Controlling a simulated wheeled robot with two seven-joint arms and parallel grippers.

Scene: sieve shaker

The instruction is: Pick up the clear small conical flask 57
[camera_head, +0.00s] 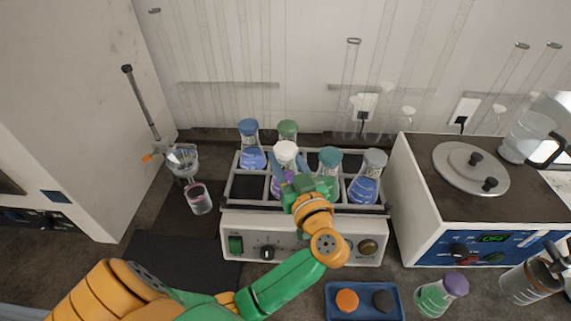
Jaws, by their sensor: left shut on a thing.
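Several small conical flasks with coloured caps stand in the metal rack on top of the shaker. My left gripper (288,164) reaches into the rack from the front. It is shut on a flask with a white cap (286,149) and purple liquid, at the front middle of the rack. The gripper and wrist hide most of this flask, and I cannot tell whether it is lifted. I cannot read any number on the flasks. A flask with a teal cap (330,157) is close to the right of the gripper. My right gripper is not in view.
Beside it are a blue-capped flask (249,129), a green-capped flask (288,130) and a grey-capped flask (370,172). A hot bath (432,215) is right of the shaker (347,241). A blue tray (333,309) and purple-capped flask (455,284) are in front.

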